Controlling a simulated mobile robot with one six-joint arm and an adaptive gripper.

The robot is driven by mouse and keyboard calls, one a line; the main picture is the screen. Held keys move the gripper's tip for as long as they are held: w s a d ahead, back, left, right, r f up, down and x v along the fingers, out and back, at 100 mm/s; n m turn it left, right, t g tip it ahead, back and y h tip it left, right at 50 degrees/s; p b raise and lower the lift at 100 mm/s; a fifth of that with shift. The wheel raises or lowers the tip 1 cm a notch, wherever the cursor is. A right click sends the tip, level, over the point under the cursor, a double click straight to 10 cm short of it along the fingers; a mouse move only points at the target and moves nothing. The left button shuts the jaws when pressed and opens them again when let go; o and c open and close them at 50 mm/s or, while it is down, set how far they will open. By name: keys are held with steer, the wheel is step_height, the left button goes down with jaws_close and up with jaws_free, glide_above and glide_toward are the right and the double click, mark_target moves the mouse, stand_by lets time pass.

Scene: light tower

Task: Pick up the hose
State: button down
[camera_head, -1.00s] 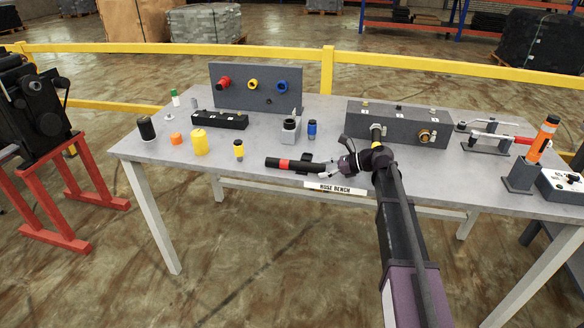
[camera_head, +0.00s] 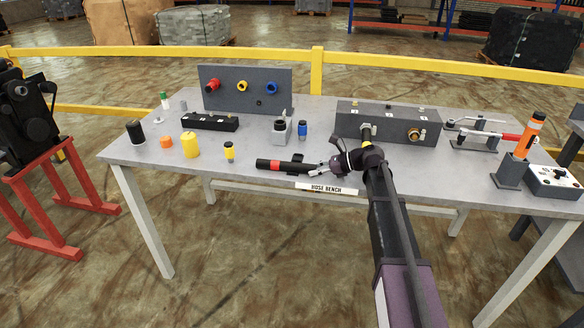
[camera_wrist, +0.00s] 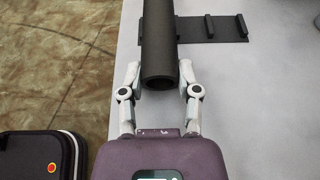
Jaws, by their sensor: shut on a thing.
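The hose (camera_head: 285,166) is a short black tube with a red band near its left end. It lies along the front edge of the grey bench, above the "HOSE BENCH" label. My gripper (camera_head: 321,170) is at its right end. In the wrist view the hose (camera_wrist: 159,40) runs straight away from me, with its hollow near end facing me. My gripper's two fingers (camera_wrist: 160,75) are shut on it, one on each side. A dark ridged cradle (camera_wrist: 213,28) lies on the bench beside the hose. I cannot tell whether the hose is clear of the bench.
A dark manifold box (camera_head: 386,122) stands behind my arm. An upright panel (camera_head: 217,97) stands at the back.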

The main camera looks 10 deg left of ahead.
steer(key=shift+r, duration=0.15)
step_height(320, 180, up, 3)
steer(key=p, duration=0.3)
steer(key=s+a+r+p, duration=0.1)
steer(key=s+a+p, duration=0.1)
steer(key=s+a, duration=0.7)
steer(key=s, duration=0.4)
steer(key=shift+a+r, duration=0.2)
steer(key=shift+r, duration=0.15)
